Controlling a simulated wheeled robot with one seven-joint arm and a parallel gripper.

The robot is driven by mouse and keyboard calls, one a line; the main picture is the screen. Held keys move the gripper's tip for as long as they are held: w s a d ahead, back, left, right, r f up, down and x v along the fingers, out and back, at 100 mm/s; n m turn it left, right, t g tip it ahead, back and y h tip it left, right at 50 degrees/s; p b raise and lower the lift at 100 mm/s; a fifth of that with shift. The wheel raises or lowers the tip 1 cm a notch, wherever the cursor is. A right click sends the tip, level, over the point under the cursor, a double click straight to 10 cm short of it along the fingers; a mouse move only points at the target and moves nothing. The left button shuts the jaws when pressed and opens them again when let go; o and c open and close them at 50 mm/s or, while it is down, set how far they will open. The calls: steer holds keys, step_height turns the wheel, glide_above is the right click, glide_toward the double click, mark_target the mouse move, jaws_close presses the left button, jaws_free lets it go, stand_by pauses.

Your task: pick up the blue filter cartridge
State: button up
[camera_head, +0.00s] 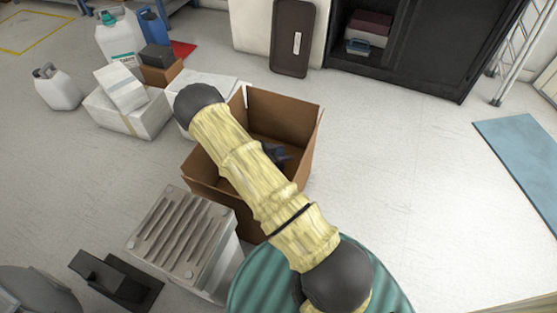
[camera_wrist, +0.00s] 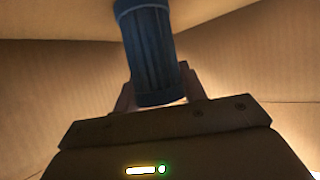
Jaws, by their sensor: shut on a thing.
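The blue filter cartridge (camera_wrist: 150,50) is a dark blue ribbed cylinder in the wrist view. It stands out from between the two fingers of my gripper (camera_wrist: 157,90), which is shut on it. Cardboard walls surround it there. In the head view my arm in its yellowish sleeve reaches over the open cardboard box (camera_head: 304,145). A small dark bluish shape (camera_head: 280,155) shows inside the box beside the arm. I cannot tell there which part is gripper and which is cartridge.
A grey-white slatted unit (camera_head: 180,235) stands close to the box's front left. White boxes (camera_head: 130,112) and jugs (camera_head: 120,38) stand behind to the left. A black cabinet (camera_head: 420,45) is at the back.

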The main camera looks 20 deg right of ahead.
step_height(320, 180, up, 10)
steer(key=p, duration=0.6)
steer(key=shift+d, duration=0.1)
